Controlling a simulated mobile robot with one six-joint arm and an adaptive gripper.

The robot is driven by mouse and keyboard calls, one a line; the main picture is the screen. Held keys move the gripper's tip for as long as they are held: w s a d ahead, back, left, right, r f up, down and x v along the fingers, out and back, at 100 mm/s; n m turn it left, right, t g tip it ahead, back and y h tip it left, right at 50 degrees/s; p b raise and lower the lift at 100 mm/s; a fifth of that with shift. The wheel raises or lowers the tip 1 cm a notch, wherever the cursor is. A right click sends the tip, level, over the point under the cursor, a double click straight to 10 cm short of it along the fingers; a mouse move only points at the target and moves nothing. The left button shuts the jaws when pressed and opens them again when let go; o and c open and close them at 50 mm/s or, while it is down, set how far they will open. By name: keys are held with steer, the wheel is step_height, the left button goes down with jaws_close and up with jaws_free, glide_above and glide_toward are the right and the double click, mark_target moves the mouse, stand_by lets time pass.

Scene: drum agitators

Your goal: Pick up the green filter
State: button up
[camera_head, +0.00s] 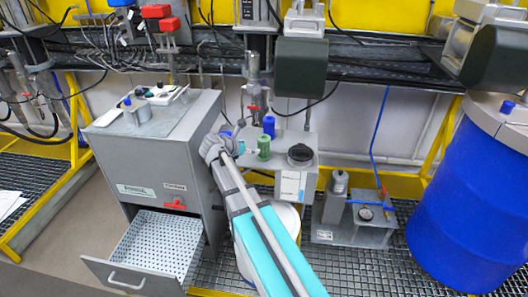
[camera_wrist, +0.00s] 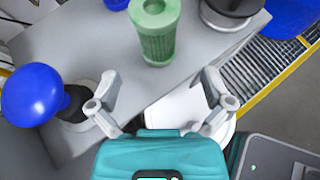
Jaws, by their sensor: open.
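The green filter (camera_head: 264,148) stands upright on a grey metal surface (camera_head: 292,139) between a blue cylinder and a black round cap. In the wrist view the green filter (camera_wrist: 155,32) is a ribbed cylinder with a hollow top, ahead of my gripper (camera_wrist: 161,86). The two fingers are spread apart with nothing between them, and the filter lies beyond the fingertips. In the head view my gripper (camera_head: 241,149) is just left of the filter, partly hidden by my arm.
A blue ball knob (camera_wrist: 35,95) is close to the left finger. The blue cylinder (camera_head: 269,126) stands behind the filter, and the black cap (camera_head: 300,154) is to its right. A grey cabinet with an open drawer (camera_head: 155,250) is at left; a blue drum (camera_head: 470,205) is at right.

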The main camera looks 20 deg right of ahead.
mark_target(259, 146)
steer(key=shift+b+x, duration=0.7)
steer(key=shift+x, duration=1.35)
steer(key=shift+w+b+x, duration=0.15)
steer(key=shift+b+x, duration=0.35)
steer(key=shift+x, duration=0.5)
steer(key=shift+w+b+x, duration=0.15)
steer(key=shift+b+x, duration=0.3)
steer(key=shift+x, duration=0.5)
steer(key=shift+w+d+f, duration=0.15)
steer(key=shift+d+f, duration=0.1)
steer(key=shift+d, duration=0.2)
steer(key=c, duration=1)
